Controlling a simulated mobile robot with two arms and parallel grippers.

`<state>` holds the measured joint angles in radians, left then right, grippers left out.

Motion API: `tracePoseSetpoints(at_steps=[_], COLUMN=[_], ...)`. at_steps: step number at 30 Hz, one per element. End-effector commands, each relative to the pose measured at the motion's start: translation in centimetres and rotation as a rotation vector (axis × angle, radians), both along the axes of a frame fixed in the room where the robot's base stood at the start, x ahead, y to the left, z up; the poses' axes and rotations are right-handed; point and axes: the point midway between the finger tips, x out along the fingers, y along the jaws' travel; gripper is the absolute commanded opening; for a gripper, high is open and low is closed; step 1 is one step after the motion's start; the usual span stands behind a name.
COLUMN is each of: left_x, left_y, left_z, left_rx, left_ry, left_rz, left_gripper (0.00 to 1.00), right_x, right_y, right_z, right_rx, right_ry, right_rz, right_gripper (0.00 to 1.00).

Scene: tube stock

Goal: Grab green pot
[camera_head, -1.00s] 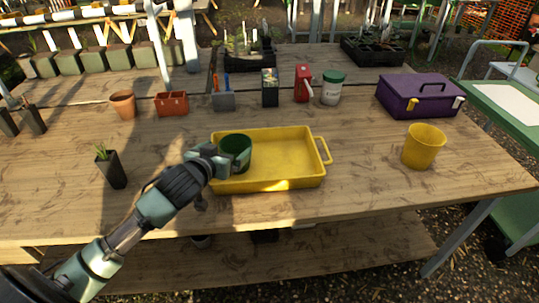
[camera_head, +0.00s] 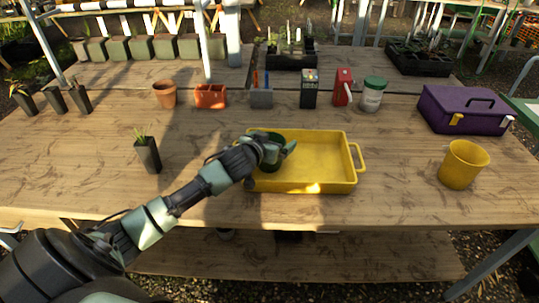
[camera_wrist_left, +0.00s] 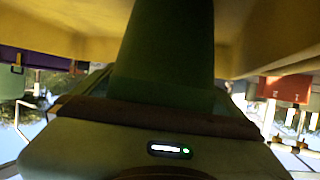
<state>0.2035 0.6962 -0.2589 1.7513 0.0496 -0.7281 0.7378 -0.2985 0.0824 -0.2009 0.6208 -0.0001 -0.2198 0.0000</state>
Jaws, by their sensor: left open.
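The dark green pot (camera_head: 271,161) stands in the left part of the yellow tray (camera_head: 320,185). My left gripper (camera_head: 277,151) is open at the pot, with a pale green finger showing at its right side and the wrist covering its left side. In the left wrist view the green pot (camera_wrist_left: 165,50) fills the middle, right in front of the gripper body. Whether the fingers touch the pot is hidden. My right gripper is not in view.
A yellow pot (camera_head: 462,166) and a purple toolbox (camera_head: 462,110) are on the right of the table. A small black plant pot (camera_head: 147,156) stands left of my arm.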

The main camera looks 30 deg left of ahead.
Motion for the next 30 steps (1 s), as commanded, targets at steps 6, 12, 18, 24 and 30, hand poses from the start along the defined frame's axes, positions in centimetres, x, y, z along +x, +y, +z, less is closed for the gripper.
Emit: tracePoseSetpoints(at_steps=[6, 12, 18, 24, 30], left_x=[0.0, 0.0, 0.0, 0.0, 0.1], left_y=[0.0, 0.0, 0.0, 0.0, 0.0], left_z=[0.0, 0.0, 0.4, 2.6, 7.5], left_rx=[0.000, 0.000, 0.000, 0.000, 0.000], left_ry=[0.000, 0.000, -0.002, -0.005, -0.008], left_rz=[0.000, 0.000, 0.000, -0.001, 0.000], left_gripper=[0.67, 0.48, 0.48, 0.48, 0.48], right_x=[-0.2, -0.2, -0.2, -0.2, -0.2], right_y=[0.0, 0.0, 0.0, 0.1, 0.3], right_z=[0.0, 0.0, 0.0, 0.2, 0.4], right_rx=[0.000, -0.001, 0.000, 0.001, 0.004], right_ry=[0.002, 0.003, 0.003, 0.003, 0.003], right_rz=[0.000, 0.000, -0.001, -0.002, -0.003], right_gripper=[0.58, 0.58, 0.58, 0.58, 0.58])
